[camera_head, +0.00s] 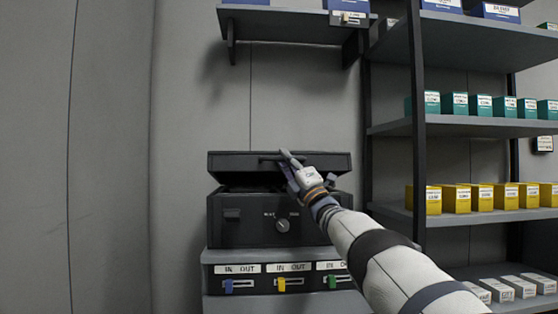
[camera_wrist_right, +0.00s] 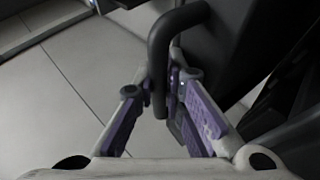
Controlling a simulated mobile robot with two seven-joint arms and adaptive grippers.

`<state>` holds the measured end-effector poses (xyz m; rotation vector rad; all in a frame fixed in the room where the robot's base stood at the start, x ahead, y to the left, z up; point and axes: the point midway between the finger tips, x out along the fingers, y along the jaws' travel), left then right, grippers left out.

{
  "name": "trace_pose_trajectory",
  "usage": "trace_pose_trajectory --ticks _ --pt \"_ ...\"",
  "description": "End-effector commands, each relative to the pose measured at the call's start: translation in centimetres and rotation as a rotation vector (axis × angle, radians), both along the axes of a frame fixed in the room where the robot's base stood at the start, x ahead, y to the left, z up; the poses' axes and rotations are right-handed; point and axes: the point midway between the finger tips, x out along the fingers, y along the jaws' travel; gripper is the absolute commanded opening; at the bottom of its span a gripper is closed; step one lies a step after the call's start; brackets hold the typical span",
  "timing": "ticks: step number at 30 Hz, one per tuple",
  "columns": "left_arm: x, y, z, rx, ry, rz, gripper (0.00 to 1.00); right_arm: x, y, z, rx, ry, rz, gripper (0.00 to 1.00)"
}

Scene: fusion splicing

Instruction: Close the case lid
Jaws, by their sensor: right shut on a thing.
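The black case (camera_head: 250,222) stands on a grey unit, with a dial and a latch on its front. Its lid (camera_head: 235,162) is raised a little, with a dark gap between lid and case body. My right gripper (camera_head: 286,160) is at the lid's front edge, shut on the lid handle (camera_head: 266,158). In the right wrist view the dark curved handle (camera_wrist_right: 160,50) runs down between the fingers of the right gripper (camera_wrist_right: 165,88). The inside of the case is hidden. My left gripper is not in view.
The grey unit (camera_head: 213,271) below has IN/OUT labels and blue, yellow and green sliders. A wall shelf (camera_head: 290,28) is above the case. A rack (camera_head: 419,125) with teal, yellow and white boxes stands at right. Left of the case is bare wall.

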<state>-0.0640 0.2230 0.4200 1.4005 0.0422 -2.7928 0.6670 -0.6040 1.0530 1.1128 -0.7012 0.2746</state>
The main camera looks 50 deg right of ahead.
Motion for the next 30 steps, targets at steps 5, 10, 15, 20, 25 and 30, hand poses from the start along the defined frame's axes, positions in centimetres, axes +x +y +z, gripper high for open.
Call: trace_pose_trajectory --ticks 5,10,15,20,25,30 --pt "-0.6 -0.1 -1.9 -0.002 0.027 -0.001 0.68 0.0 0.0 -2.1 -0.033 -0.036 0.005 0.00" --pt "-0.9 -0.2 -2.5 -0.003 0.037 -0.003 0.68 -0.1 0.0 -2.6 -0.049 -0.056 0.006 0.00" --pt "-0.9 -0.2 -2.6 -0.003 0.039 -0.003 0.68 -0.1 0.0 -2.6 -0.053 -0.063 0.006 0.00" --pt "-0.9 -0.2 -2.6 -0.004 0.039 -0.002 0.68 -0.1 0.0 -2.6 -0.053 -0.062 0.005 0.00" --pt "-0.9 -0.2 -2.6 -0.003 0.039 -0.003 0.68 -0.1 0.0 -2.6 -0.053 -0.062 0.005 0.17" --pt "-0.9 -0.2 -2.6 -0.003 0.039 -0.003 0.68 -0.1 0.0 -2.6 -0.051 -0.060 0.004 0.20"
